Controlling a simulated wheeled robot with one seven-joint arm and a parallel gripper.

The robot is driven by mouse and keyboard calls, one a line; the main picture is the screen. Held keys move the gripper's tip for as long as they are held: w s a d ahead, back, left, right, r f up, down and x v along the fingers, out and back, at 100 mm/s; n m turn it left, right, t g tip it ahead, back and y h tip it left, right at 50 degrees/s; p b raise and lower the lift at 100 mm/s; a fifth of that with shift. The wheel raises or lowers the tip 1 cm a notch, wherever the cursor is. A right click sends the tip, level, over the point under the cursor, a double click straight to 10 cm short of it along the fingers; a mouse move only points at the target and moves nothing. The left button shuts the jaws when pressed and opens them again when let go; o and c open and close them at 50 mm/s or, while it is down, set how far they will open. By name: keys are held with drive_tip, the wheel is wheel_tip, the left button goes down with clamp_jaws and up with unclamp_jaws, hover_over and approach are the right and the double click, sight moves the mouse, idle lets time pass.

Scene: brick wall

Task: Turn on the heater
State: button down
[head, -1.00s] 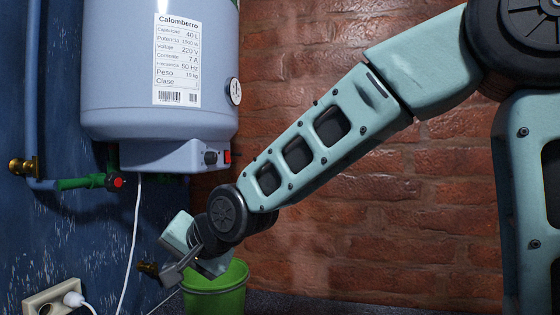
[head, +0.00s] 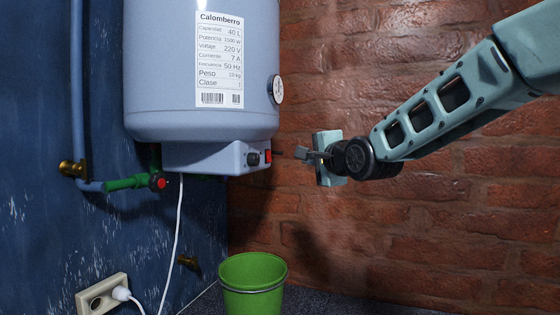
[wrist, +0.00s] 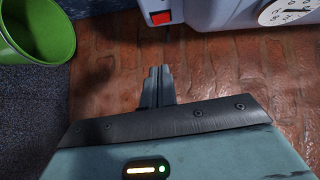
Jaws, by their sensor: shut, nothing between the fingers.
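The heater (head: 165,90) is a pale blue-grey tank on the blue wall, with a white label and a round gauge (head: 277,89). Its lower box carries a black knob (head: 253,159) and a red switch (head: 268,157) at the right end. The red switch also shows at the top of the wrist view (wrist: 161,17). My gripper (head: 299,152) is shut and empty, just right of the switch and pointing towards it. In the wrist view the closed fingers (wrist: 157,75) point at the switch with a gap between.
A green bucket (head: 252,285) stands on the floor below. A green pipe with a red-capped valve (head: 158,183) is under the heater's left side. A white cable (head: 176,240) hangs down, and a plugged wall socket (head: 103,296) is at lower left. The brick wall is behind.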

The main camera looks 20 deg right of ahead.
drive_tip(key=p, duration=0.6)
approach(271, 160)
drive_tip(key=w+d, duration=0.3)
drive_tip(key=w, duration=0.1)
drive_tip(key=a+p, duration=0.1)
drive_tip(key=w+a+p, duration=0.1)
drive_tip(key=w+a, duration=0.1)
drive_tip(key=shift+w+a+f+p, duration=0.1)
drive_tip(key=shift+a+f+p, duration=0.1)
drive_tip(key=shift+f+p, duration=0.15)
drive_tip(key=shift+w+a+b, duration=0.1)
drive_tip(key=shift+a+b, duration=0.1)
drive_tip(key=shift+b, duration=0.75)
